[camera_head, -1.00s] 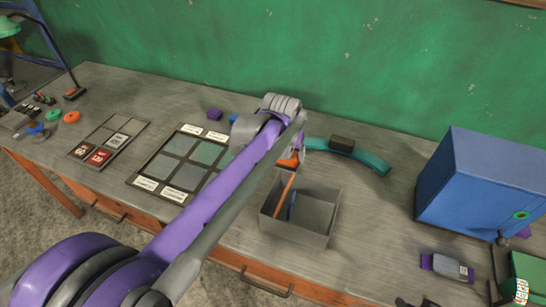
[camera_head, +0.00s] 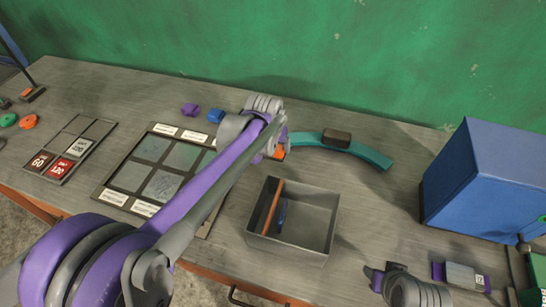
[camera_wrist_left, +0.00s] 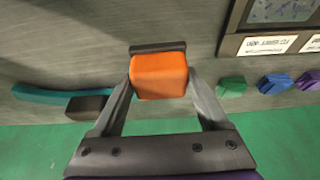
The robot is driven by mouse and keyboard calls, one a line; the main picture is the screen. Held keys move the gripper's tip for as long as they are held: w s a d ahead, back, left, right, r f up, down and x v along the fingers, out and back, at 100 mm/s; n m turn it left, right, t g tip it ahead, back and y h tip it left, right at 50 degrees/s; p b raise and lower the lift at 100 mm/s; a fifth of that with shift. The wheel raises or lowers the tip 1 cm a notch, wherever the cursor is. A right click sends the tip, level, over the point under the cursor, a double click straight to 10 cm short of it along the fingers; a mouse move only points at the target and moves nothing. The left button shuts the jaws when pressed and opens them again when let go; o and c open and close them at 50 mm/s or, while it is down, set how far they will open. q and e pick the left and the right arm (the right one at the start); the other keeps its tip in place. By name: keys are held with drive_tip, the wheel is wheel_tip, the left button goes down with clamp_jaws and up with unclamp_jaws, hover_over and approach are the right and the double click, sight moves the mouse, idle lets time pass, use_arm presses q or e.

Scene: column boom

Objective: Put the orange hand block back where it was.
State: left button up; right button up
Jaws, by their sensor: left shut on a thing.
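The orange hand block (camera_wrist_left: 160,76) is between the fingers of my left gripper (camera_wrist_left: 160,82) in the left wrist view, with a dark strip along its far edge. In the head view only a little orange (camera_head: 279,154) shows below my left gripper (camera_head: 283,146), the arm covering the rest. I cannot tell whether it touches the bench. Green (camera_wrist_left: 231,86), blue (camera_wrist_left: 274,83) and purple (camera_wrist_left: 308,79) blocks stand in a row to its right in the wrist view. My right arm shows at the lower right of the head view; its fingertips are not clear.
A teal curved piece (camera_head: 372,158) with a dark block (camera_head: 336,139) on it lies right of my left gripper. An open grey box (camera_head: 315,222) holds an orange strip. A panel of grey squares (camera_head: 128,178) and a blue cabinet (camera_head: 480,180) stand at either side.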

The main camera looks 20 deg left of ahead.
sight(275, 156)
use_arm(q)
drive_tip(key=shift+f, duration=2.55)
use_arm(e)
drive_tip(key=shift+f, duration=0.2)
use_arm(q)
drive_tip(key=shift+f, duration=0.1)
drive_tip(key=shift+f+b, duration=0.15)
drive_tip(key=shift+b, duration=0.15)
use_arm(e)
drive_tip(key=shift+f, duration=0.2)
use_arm(q)
drive_tip(key=o, duration=1.2)
use_arm(e)
drive_tip(key=shift+r, duration=0.1)
use_arm(q)
drive_tip(key=shift+o, duration=0.2)
drive_tip(key=shift+r, duration=0.25)
use_arm(e)
drive_tip(key=shift+r, duration=0.1)
use_arm(q)
drive_tip(key=p+v, duration=0.1)
drive_tip(key=v, duration=1.1)
use_arm(e)
drive_tip(key=shift+r, duration=0.4)
